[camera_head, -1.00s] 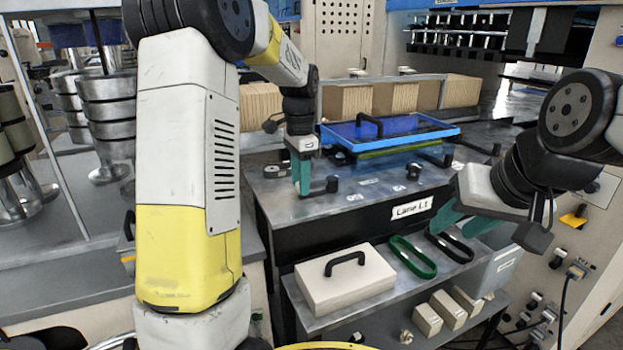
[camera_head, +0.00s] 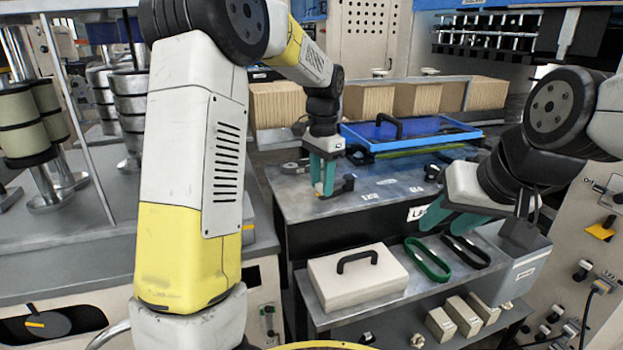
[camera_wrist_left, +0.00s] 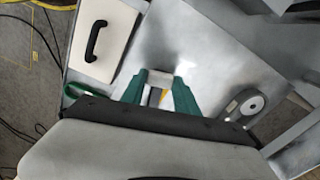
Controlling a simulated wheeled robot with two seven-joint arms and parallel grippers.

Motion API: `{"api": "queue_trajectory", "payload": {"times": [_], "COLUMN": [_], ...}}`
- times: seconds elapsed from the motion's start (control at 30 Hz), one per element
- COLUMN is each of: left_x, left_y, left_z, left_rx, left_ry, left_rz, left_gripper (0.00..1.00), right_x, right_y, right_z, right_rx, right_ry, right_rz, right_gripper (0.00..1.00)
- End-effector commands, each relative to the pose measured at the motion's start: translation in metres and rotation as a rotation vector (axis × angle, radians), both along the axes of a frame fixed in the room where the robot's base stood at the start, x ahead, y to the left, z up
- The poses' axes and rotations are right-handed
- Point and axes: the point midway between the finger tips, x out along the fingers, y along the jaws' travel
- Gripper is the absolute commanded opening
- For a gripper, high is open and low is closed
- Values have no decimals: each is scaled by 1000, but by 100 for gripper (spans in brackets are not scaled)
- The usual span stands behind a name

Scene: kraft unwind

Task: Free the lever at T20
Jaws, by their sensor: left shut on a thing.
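My left gripper (camera_head: 323,192) points down at the grey steel bench top (camera_head: 290,190), its teal fingers close together on a small part. I cannot read a T20 label. My right gripper (camera_head: 440,226) is open and empty in front of the bench's front edge, partly covering a white lane label.
A blue-rimmed tray (camera_head: 460,137) stands at the back, before cardboard blocks (camera_head: 417,97). A grey round part (camera_wrist_left: 250,105) sits beside the left gripper. A lower shelf holds a cream box (camera_head: 330,283), a green loop (camera_head: 427,262) and a black loop (camera_head: 467,253).

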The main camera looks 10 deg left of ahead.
Motion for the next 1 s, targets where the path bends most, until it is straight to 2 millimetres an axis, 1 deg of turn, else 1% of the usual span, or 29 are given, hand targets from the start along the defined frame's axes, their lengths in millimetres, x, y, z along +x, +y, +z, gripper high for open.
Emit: {"api": "queue_trajectory", "payload": {"times": [0.03,0.2,0.4,0.7,1.0], "left_x": [-1,-10,-18,-25,-26], "left_y": [-9,-24,-39,-62,-79], "left_z": [1,2,2,2,2], "left_rx": [-1,-1,-2,-3,-4], "left_ry": [-4,-4,-5,-5,-4], "left_rz": [32,185,375,645,840], "left_gripper": [0,0,0,0,0], "right_x": [0,0,0,0,0], "right_y": [0,0,0,0,0], "right_z": [0,0,0,0,0], "right_rx": [0,0,0,0,0], "right_ry": [0,0,0,0,0], "right_rz": [0,0,0,0,0], "right_gripper": [40,40,40,40,40]}}
